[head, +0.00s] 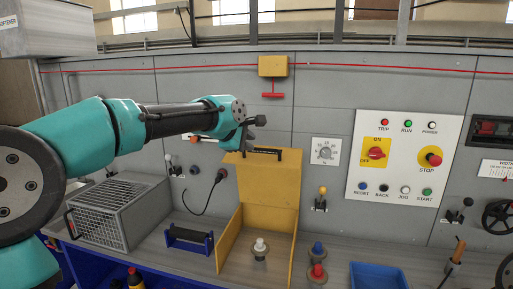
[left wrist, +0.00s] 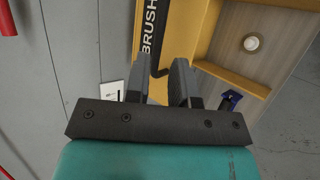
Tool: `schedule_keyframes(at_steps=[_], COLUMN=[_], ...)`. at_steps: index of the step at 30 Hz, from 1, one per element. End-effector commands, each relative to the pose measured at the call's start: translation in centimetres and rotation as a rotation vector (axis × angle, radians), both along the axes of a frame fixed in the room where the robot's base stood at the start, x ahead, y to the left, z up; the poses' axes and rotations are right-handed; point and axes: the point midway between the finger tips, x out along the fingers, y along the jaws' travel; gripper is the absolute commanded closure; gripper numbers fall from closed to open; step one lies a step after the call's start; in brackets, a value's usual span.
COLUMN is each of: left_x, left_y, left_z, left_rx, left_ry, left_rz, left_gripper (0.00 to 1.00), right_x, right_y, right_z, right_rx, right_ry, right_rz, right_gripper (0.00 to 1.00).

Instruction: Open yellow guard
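The yellow guard (head: 270,185) stands raised and upright against the grey wall panel, above a yellow-sided box on the bench. A black handle (head: 264,152) runs along the guard's upper edge. In the left wrist view the guard's yellow face (left wrist: 178,28) shows beside a black strip lettered "BRUSH". My left gripper (head: 250,132) is at the guard's upper left, close to the handle. Its fingers (left wrist: 162,82) are apart, with a gap between them; the bent end of a black bar shows at that gap. I cannot tell whether they touch it. My right gripper is not in view.
A white-topped knob (head: 260,247) stands inside the box. Blue and red knobs (head: 317,262) stand just right of it. A grey mesh cage (head: 125,210) and a black roller on blue supports (head: 188,238) are left. A blue tray (head: 378,276) is right.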

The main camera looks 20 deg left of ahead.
Motion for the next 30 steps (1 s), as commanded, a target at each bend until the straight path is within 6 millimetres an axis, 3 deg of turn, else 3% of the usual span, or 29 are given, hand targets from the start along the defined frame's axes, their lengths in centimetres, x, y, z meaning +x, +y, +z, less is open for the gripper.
schedule_keyframes(at_steps=[13,30], left_x=[-6.2,-7.1], left_y=[2.6,2.9], left_z=[4.4,5.0], left_rx=[0.0,0.001], left_ry=[-0.003,-0.001], left_rz=[0.0,0.0], left_gripper=[0.77,0.77], right_x=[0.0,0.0], right_y=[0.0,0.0], right_z=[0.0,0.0], right_rx=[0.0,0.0], right_ry=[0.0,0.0], right_rz=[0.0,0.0], right_gripper=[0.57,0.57])
